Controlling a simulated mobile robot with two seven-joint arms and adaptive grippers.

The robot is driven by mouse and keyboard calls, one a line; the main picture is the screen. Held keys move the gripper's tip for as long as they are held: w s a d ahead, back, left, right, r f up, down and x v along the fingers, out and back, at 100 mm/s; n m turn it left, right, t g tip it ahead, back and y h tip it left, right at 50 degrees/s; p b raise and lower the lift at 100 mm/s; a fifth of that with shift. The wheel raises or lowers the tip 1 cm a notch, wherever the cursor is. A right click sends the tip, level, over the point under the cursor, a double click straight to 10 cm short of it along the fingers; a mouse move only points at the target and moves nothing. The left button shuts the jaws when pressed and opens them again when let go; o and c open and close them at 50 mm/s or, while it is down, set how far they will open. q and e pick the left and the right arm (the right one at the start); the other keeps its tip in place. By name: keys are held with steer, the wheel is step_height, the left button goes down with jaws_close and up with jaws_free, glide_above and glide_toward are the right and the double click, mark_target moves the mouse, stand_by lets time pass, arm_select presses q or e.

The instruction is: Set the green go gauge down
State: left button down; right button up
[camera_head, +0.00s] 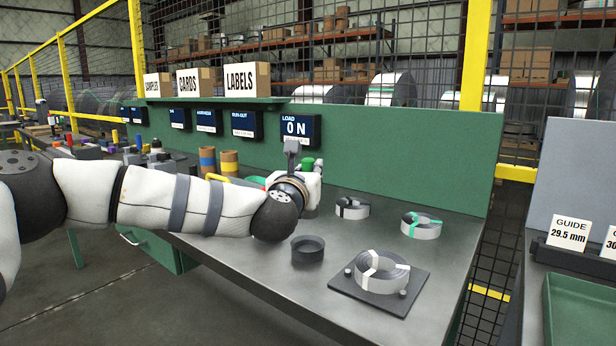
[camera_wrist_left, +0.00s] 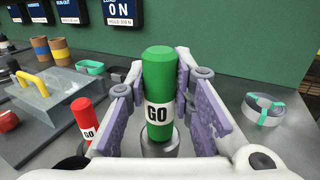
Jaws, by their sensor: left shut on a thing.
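The green go gauge (camera_wrist_left: 158,72) is a thick green cylinder with a white GO label, upright in the left wrist view. My left gripper (camera_wrist_left: 160,100) is shut on it, with a purple-padded finger on each side. A steel cylindrical part (camera_wrist_left: 158,147) shows below the label; whether it touches anything beneath is hidden. In the head view, only a little of the green gauge (camera_head: 307,163) shows beside my left gripper (camera_head: 305,174), near the back of the steel bench (camera_head: 260,262). My right gripper is not in view.
A red gauge (camera_wrist_left: 84,115) stands left of the green one, near a grey block with a yellow handle (camera_wrist_left: 34,78). Strip coils (camera_head: 421,226) and a dark cup (camera_head: 307,251) stand to the right; one coil (camera_head: 388,280) sits on a dark plate. A green panel (camera_head: 400,160) rises behind.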

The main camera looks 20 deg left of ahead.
mark_target(306, 216)
arm_select(q)
steer(key=shift+s+r, duration=0.15)
steer(key=shift+s, duration=0.05)
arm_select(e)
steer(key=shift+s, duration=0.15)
arm_select(q)
step_height(306, 216, down, 7)
steer(key=shift+w+f+b, duration=0.1)
steer(key=shift+b, duration=1.15)
steer(key=shift+f+b, duration=0.3)
steer(key=shift+f, duration=0.15)
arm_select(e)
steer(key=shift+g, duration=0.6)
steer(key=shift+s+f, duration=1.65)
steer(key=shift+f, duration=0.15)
arm_select(q)
steer(key=shift+f, duration=0.25)
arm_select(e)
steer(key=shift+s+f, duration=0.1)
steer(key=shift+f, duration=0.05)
arm_select(q)
steer(key=c, duration=1.3)
jaws_free()
steer(key=shift+f, duration=0.15)
steer(key=s, duration=0.8)
steer(key=s+d, duration=0.1)
steer(key=s, duration=0.3)
steer(key=shift+s, duration=0.1)
